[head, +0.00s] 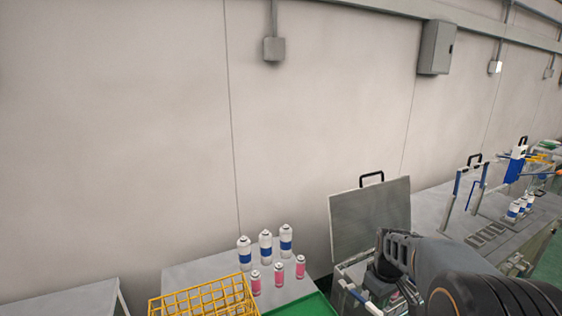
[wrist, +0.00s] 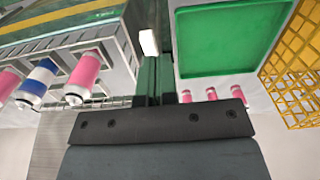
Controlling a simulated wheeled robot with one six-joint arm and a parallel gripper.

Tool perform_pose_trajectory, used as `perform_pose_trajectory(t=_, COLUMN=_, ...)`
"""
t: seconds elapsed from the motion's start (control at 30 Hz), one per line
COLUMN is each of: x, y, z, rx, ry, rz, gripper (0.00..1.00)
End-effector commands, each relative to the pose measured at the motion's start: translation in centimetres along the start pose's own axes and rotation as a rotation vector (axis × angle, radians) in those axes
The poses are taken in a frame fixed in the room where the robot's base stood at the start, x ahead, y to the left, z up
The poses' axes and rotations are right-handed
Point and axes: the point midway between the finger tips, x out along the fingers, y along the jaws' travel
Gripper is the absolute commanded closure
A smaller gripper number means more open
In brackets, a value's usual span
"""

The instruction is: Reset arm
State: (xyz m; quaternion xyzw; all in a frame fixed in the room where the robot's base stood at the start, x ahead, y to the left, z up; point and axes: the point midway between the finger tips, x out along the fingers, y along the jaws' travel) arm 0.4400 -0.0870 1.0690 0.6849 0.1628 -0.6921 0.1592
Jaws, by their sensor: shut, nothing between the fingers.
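My gripper (head: 384,272) is low at the right of the head view, at the end of my dark arm, in front of a machine with a raised grey lid (head: 370,220). In the wrist view my gripper (wrist: 157,98) shows behind a dark bolted bar. It is shut and holds nothing. Pink cans (wrist: 85,72) and a blue-and-white can (wrist: 37,80) sit in a metal holder at the left of the wrist view. My arm hides part of the machine in the head view.
White-and-blue cans (head: 265,246) and pink cans (head: 278,274) stand on a grey table, with a yellow wire basket (head: 203,299) and a green tray (head: 303,307) in front. A bench (head: 455,222) with fixtures and cans runs along the wall at right.

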Motion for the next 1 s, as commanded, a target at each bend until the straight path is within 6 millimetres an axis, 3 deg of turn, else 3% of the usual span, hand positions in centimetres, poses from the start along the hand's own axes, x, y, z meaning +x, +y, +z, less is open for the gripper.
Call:
perform_pose_trajectory(t=0.23, x=-3.4, y=-6.6, z=4.2, rx=0.417, ry=0.126, rz=0.053, gripper=1.00)
perform_pose_trajectory(t=0.5, x=-5.8, y=-12.0, z=7.8, rx=0.523, ry=0.299, rz=0.078, gripper=1.00)
perform_pose_trajectory(t=0.8, x=-8.0, y=-13.8, z=8.6, rx=0.467, ry=0.407, rz=0.096, gripper=1.00)
perform_pose_trajectory(t=1.0, x=-8.2, y=-13.9, z=8.5, rx=0.459, ry=0.412, rz=0.096, gripper=1.00)
